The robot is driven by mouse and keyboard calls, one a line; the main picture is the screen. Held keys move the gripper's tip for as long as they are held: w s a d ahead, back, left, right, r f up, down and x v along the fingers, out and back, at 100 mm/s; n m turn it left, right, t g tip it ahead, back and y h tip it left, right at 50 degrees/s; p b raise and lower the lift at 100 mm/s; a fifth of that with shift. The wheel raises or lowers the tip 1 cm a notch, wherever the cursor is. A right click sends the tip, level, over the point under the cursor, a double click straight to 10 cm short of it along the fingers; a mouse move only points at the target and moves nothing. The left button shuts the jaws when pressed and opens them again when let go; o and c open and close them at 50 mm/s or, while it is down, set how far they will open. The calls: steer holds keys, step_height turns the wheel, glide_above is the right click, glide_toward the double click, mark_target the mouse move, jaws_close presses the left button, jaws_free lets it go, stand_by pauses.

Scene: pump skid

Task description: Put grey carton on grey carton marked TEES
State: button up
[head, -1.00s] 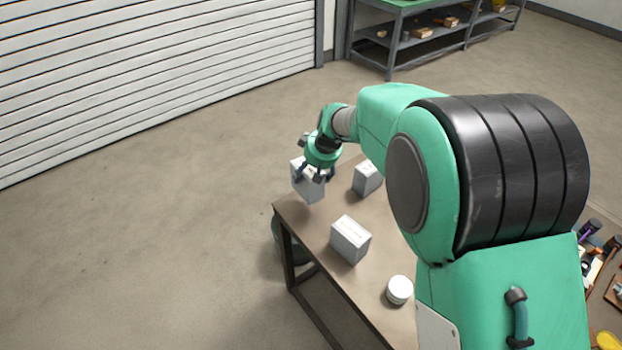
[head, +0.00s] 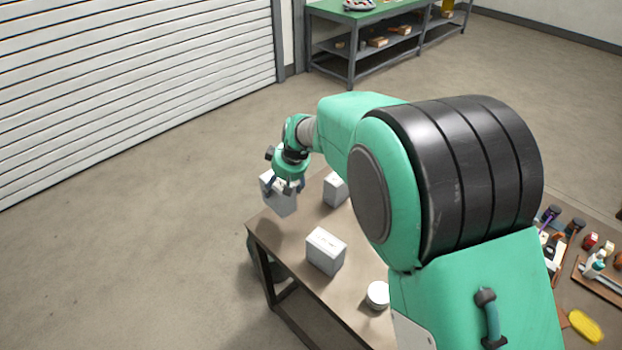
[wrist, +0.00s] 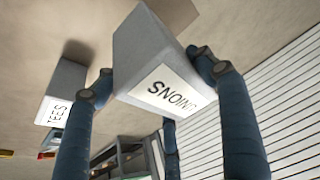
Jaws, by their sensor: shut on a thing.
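My gripper (head: 286,184) is shut on a grey carton (head: 279,198), held at the table's far left edge; whether it touches the table cannot be told. In the wrist view the held carton (wrist: 150,55) sits between the blue fingers, with a white label that seems to read UNIONS, upside down. The carton marked TEES (wrist: 62,92) stands apart from it at left in the wrist view. In the head view, a carton (head: 335,191) to the right of the held one is probably the TEES carton; its label is unreadable there.
Tools and bottles (head: 590,262) lie at right. A shelf unit (head: 350,45) and roller shutter (head: 130,80) stand behind.

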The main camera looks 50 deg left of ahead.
steer(key=shift+w+d+r+p, duration=0.4)
steer(key=shift+w+p, duration=0.1)
steer(key=shift+p, duration=0.1)
steer(key=w+d+r+m+p, duration=0.2)
steer(key=w+d+r+p, duration=0.1)
steer(key=w+d+p, duration=0.3)
steer(key=w+d+r+m+t+p, duration=0.1)
steer(key=w+d+r+m+p, duration=0.1)
steer(key=w+d+p, duration=0.4)
steer(key=shift+d+r+t+p, duration=0.3)
steer(key=shift+d+r+p, duration=0.5)
steer(key=shift+d+p, duration=2.1)
steer(key=shift+w+a, duration=0.1)
steer(key=shift+a, duration=0.1)
steer(key=shift+a, duration=0.1)
steer(key=w+a+f+p, duration=0.1)
steer(key=w+a+p, duration=0.2)
steer(key=w+a, duration=0.7)
steer(key=shift+w+a+f+p, duration=0.25)
steer(key=shift+w+a+p, duration=0.05)
steer(key=shift+a, duration=0.65)
steer(key=shift+f, duration=0.1)
steer(key=shift+f+p, duration=0.5)
steer(key=shift+f, duration=1.2)
steer(key=shift+f, duration=0.1)
